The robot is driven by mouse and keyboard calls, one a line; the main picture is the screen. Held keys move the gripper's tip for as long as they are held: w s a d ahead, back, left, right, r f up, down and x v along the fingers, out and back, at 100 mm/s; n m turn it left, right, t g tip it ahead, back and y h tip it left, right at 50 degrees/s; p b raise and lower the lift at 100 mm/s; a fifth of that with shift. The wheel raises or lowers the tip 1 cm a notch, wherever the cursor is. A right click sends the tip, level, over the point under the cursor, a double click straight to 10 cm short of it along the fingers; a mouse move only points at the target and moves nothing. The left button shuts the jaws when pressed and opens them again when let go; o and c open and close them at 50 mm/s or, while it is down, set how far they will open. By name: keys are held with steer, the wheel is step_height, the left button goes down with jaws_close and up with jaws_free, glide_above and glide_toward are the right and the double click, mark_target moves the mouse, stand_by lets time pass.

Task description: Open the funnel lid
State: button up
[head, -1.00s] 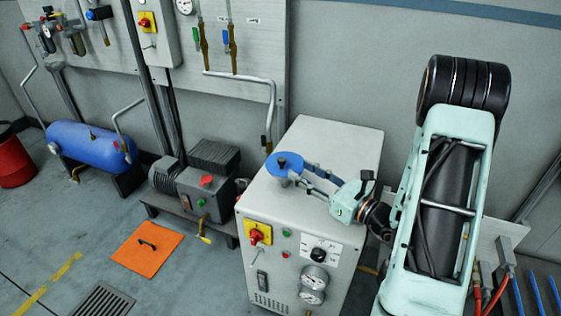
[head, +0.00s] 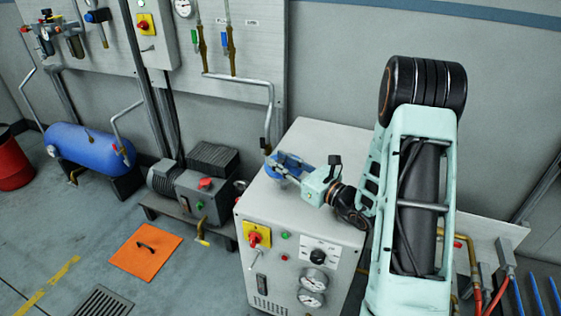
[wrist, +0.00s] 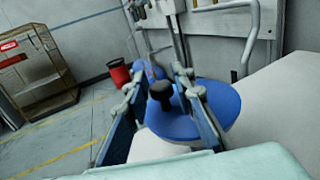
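The funnel lid is a round blue disc (wrist: 215,110) with a dark knob (wrist: 160,92) standing up from it, on top of the pale cabinet (head: 330,150). In the head view the lid (head: 283,160) is partly hidden by my fingers. My gripper (wrist: 158,80) is open, with one blue-padded finger on each side of the knob in the wrist view. Gaps show between knob and fingers, so I see no grip on it. The lid looks flat; the funnel under it is mostly hidden.
A bent grey pipe (head: 270,95) runs down the wall close behind the lid. Switches and gauges (head: 313,280) sit on the cabinet front. A grey pump (head: 200,190) and an orange floor plate (head: 146,250) are to the left. The cabinet top right of the lid is partly clear.

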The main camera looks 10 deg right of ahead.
jaws_close()
steer(key=shift+r, duration=0.1)
